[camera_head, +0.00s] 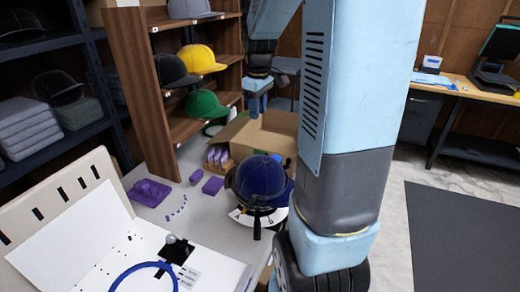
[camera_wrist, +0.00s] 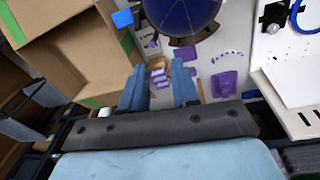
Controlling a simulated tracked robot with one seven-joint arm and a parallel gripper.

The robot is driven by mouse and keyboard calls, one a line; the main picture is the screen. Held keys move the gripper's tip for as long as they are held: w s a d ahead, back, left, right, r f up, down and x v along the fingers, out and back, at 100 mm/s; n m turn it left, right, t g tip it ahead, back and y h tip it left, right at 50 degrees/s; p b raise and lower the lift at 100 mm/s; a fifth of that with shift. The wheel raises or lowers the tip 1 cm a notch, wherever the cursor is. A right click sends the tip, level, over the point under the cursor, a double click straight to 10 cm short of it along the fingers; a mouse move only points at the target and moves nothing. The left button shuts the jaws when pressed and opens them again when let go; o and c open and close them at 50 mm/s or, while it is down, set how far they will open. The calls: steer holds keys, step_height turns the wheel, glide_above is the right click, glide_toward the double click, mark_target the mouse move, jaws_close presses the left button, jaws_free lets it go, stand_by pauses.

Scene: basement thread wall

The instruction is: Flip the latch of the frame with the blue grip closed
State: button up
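A navy cap (camera_head: 262,178) sits on a hooped holder at the table's right edge, with a white marked band and a dark handle below it. The cap (camera_wrist: 185,14) also shows at the top of the wrist view, cut off by the frame edge. A small blue piece (camera_wrist: 122,18) lies left of the cap there; I cannot tell whether it is the blue grip. No latch can be made out clearly. My gripper (camera_wrist: 159,86) is open, with nothing clearly held between its fingers. In the head view my gripper (camera_head: 258,96) is beyond the cap, near the shelf.
An open cardboard box (camera_head: 268,132) stands behind the cap. Purple pieces (camera_head: 150,191) lie on the table (camera_head: 205,225). A blue hoop (camera_head: 145,272) lies at the front near a white board (camera_head: 75,235). A wooden shelf (camera_head: 152,105) holds a yellow cap (camera_head: 200,58) and a green cap (camera_head: 203,104).

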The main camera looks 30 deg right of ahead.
steer(key=n+g, duration=0.1)
steer(key=n, duration=0.1)
glide_above(266, 153)
step_height(266, 153, down, 7)
step_height(266, 153, down, 14)
steer(key=shift+r, duration=0.15)
steer(key=shift+d, duration=0.15)
jaws_close()
stand_by(0.3)
